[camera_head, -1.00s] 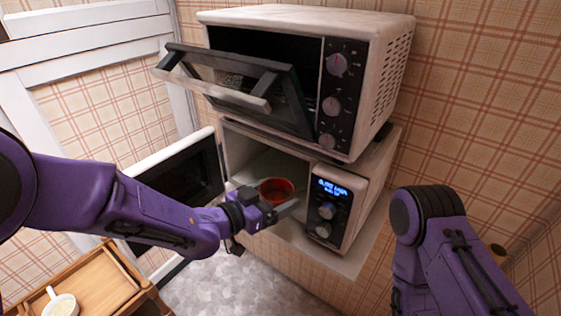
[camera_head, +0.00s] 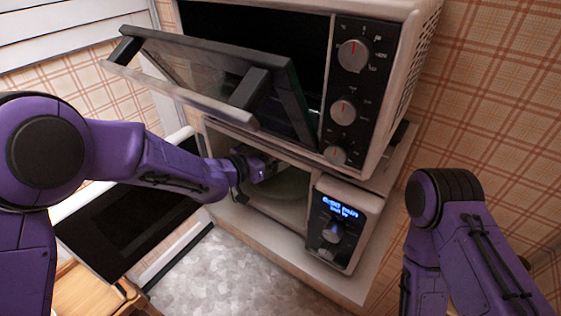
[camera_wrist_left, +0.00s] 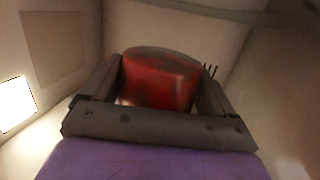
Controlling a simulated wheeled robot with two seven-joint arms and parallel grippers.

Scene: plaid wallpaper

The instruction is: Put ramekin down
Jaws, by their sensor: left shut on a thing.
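The red ramekin (camera_wrist_left: 160,80) is between the two fingers of my left gripper (camera_wrist_left: 162,92) in the left wrist view. The gripper is shut on it. Pale walls of the lower microwave's cavity surround it there. In the head view my left gripper (camera_head: 268,170) reaches into the open lower microwave (camera_head: 350,205), above a greenish round plate (camera_head: 288,186). The ramekin is hidden in the head view, and I cannot tell whether it touches the plate. My right arm shows at the right, but its gripper is outside the view.
The lower microwave's dark door (camera_head: 130,225) hangs open at the left. A toaster oven (camera_head: 385,90) sits above, its glass door (camera_head: 205,75) tilted open over my left arm. A wooden cart (camera_head: 85,290) stands at the lower left.

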